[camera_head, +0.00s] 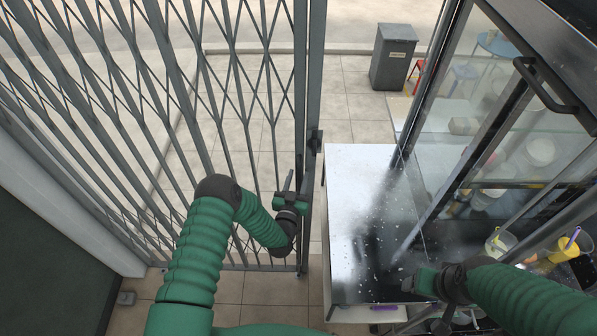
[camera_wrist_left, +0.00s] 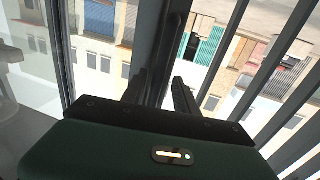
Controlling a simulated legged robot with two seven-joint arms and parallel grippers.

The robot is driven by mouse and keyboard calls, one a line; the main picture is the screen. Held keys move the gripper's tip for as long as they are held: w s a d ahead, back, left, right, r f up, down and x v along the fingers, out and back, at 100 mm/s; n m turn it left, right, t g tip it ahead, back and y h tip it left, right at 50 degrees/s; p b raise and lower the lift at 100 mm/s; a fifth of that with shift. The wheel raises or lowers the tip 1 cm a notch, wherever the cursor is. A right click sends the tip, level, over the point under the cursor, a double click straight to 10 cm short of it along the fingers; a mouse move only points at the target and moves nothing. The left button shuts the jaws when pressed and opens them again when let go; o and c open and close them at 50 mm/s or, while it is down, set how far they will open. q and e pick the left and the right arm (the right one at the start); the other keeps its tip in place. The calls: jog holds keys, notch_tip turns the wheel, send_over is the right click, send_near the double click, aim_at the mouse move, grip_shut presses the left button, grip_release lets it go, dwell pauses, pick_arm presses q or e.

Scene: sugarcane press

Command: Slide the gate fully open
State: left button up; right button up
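The grey folding lattice gate (camera_head: 195,100) stretches across the left half of the head view, ending in an upright end post (camera_head: 313,90) with a dark latch piece (camera_head: 315,140). My left gripper (camera_head: 290,182) is beside the lower part of this post, on its lattice side. In the left wrist view, the fingers (camera_wrist_left: 160,90) stand apart with a dark upright bar (camera_wrist_left: 165,50) running between or just beyond them; contact cannot be made out. My right gripper (camera_head: 432,284) is low over the counter at the right, its fingers unclear.
A metal-topped counter (camera_head: 355,190) stands just right of the end post, with a narrow gap. A glass cabinet with a dark handle (camera_head: 545,85) and cups (camera_head: 500,242) are at the right. A grey bin (camera_head: 392,57) stands beyond on the pavement.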

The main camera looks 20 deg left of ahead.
pick_arm(q)
jog(key=shift+w, duration=0.55)
jog(key=shift+d, duration=0.3)
jog(key=c, duration=0.4)
jog(key=shift+a, duration=0.2)
grip_shut()
